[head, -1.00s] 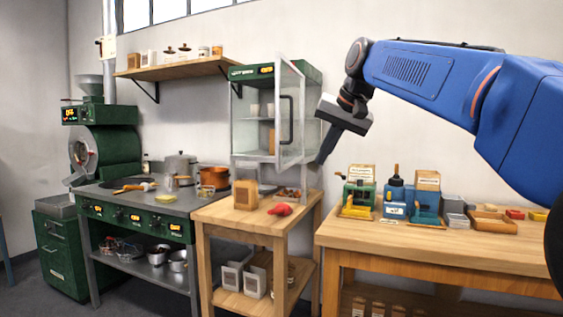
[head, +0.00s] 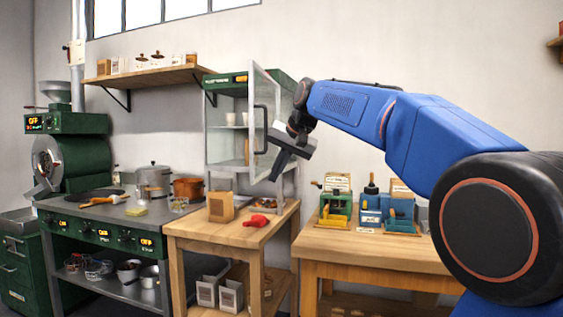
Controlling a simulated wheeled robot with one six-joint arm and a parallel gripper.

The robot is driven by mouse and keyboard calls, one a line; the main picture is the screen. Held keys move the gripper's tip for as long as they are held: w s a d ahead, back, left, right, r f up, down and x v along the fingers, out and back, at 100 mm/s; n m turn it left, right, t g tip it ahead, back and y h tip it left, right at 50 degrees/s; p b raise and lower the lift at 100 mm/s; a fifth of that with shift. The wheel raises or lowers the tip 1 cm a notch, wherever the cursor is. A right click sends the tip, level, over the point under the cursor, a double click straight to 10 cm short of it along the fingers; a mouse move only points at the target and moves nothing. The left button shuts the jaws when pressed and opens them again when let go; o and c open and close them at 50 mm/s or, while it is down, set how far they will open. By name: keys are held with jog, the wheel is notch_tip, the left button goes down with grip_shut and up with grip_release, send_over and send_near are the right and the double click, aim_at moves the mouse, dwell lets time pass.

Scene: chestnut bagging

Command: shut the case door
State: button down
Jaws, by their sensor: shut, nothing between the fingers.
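The glass-fronted case (head: 211,135) with a green top stands at the back of the small wooden table. Its framed glass door (head: 252,95) stands open, swung out toward me, with a dark vertical handle (head: 260,129) on it. Pale cups (head: 231,119) show on a shelf inside. My gripper (head: 275,177) is shut and empty, pointing down and to the left. It overlaps the lower right part of the door in the picture; I cannot tell whether it touches the glass. My gripper and wrist hide part of the door and the case's right side.
A stove with pots (head: 153,178) stands left. A workbench (head: 350,248) with small machines stands right. A shelf (head: 152,77) hangs at upper left.

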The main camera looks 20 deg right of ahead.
jog(key=shift+w+a, duration=0.5)
jog(key=shift+a, duration=0.4)
jog(key=shift+w+a, duration=0.5)
jog(key=shift+a, duration=0.35)
jog(key=shift+a, duration=0.15)
